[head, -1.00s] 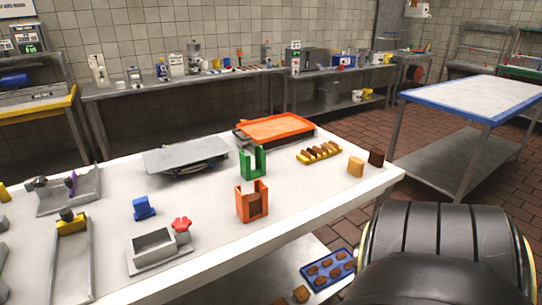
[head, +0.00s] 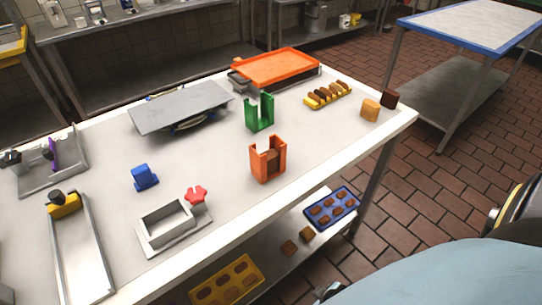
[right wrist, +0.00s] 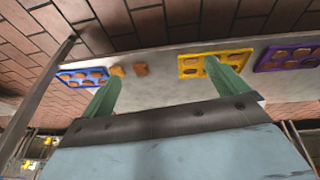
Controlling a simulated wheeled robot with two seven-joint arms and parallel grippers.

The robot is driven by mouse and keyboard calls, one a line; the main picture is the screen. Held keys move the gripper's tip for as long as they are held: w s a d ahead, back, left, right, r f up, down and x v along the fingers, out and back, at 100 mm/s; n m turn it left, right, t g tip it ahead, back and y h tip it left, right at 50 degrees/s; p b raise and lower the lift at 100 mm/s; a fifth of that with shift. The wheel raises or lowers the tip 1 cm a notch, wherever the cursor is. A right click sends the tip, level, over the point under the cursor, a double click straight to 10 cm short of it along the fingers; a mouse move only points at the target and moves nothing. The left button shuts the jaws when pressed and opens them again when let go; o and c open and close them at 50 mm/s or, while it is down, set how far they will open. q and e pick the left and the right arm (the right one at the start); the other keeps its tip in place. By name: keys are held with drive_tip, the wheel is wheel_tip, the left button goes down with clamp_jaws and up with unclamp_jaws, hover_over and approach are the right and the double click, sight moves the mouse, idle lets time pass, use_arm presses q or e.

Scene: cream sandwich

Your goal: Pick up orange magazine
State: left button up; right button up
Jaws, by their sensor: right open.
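The orange magazine (head: 267,160) stands upright on the white table near its front edge, in the head view. It is a U-shaped holder with brown pieces inside. The green magazine (head: 260,112) stands behind it, apart from it. My right gripper (right wrist: 162,76) shows in the right wrist view, with its two green fingers spread wide and nothing between them touching. The lower shelf lies beyond its fingers. My right arm fills the lower right of the head view, away from the orange magazine. My left gripper is not in view.
The table (head: 310,150) also holds a grey box with a red knob (head: 196,194), a blue block (head: 144,177), an orange tray (head: 280,66) and a yellow rack (head: 328,95). On the lower shelf lie a blue tray (head: 332,208) and a yellow tray (head: 228,280).

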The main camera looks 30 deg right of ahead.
drive_tip(key=w+r+t+p, duration=0.1)
drive_tip(key=w+r, duration=0.4)
drive_tip(key=r, duration=0.3)
drive_tip(key=w+r+t+p, duration=0.1)
drive_tip(key=w+r, duration=0.3)
drive_tip(key=r, duration=0.4)
drive_tip(key=m+t+p, duration=0.1)
drive_tip(key=t, duration=0.3)
approach(264, 152)
drive_tip(key=s+f, duration=0.7)
drive_tip(key=s, duration=0.2)
drive_tip(key=w+d+r+t+y, duration=0.1)
drive_tip(key=w+r+t, duration=0.35)
drive_tip(key=r, duration=0.25)
drive_tip(key=shift+g, duration=0.35)
drive_tip(key=shift+b+x, duration=0.8)
drive_tip(key=shift+x, duration=5.8)
drive_tip(key=c, duration=1.1)
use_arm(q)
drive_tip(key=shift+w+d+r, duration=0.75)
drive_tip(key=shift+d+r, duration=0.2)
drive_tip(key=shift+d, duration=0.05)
use_arm(e)
drive_tip(key=shift+r, duration=0.1)
drive_tip(key=shift+c, duration=0.2)
